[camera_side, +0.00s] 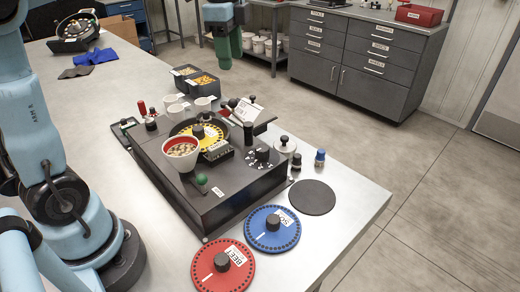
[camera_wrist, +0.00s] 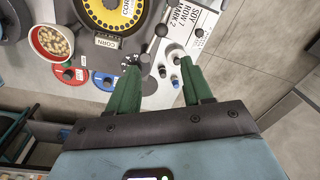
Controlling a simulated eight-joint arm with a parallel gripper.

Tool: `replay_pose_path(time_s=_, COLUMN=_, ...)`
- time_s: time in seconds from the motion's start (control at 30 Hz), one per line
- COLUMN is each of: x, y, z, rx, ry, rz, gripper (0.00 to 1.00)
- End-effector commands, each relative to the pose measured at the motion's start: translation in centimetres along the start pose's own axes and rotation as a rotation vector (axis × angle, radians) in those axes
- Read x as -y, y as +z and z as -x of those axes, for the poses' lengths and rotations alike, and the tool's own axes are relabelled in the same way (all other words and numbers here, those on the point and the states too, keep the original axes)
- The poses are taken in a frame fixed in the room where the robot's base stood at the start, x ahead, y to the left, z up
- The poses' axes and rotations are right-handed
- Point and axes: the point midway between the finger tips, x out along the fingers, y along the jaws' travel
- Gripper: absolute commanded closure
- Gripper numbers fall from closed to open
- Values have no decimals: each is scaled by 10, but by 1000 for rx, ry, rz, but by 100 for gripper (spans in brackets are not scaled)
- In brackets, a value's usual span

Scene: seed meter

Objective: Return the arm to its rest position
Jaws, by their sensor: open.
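My gripper (camera_side: 229,45) hangs near the top of the side view, with green fingers pointing down. In the wrist view its two green fingers (camera_wrist: 159,85) are spread apart with nothing held between them. The seed meter (camera_side: 225,200) is a dark box on the bench, with a yellow disc (camera_side: 207,140) and a red-rimmed bowl of pale seeds (camera_side: 181,149) on top. The yellow disc (camera_wrist: 97,14) and the bowl (camera_wrist: 50,42) also show in the wrist view. My gripper is apart from the meter in the side view.
A red disc (camera_side: 238,276) and a blue disc (camera_side: 282,236) lie on the bench (camera_side: 345,232) in front of the meter. A black round pad (camera_side: 312,198) and a small blue-capped bottle (camera_side: 320,158) are at its right. White cups (camera_side: 203,105) and bins (camera_side: 202,83) stand behind. Grey cabinets (camera_side: 340,55) stand beyond.

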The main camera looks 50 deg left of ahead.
Motion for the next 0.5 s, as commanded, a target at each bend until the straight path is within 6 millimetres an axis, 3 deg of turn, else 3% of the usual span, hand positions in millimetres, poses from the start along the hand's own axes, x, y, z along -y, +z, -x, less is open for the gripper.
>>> replay_pose_path(time_s=0.27, x=-56, y=-13, z=-32, rx=-124, ry=-173, rz=410, gripper=50)
replay_pose_path(time_s=0.5, x=-105, y=-17, z=-74, rx=-307, ry=-260, rz=762, gripper=50)
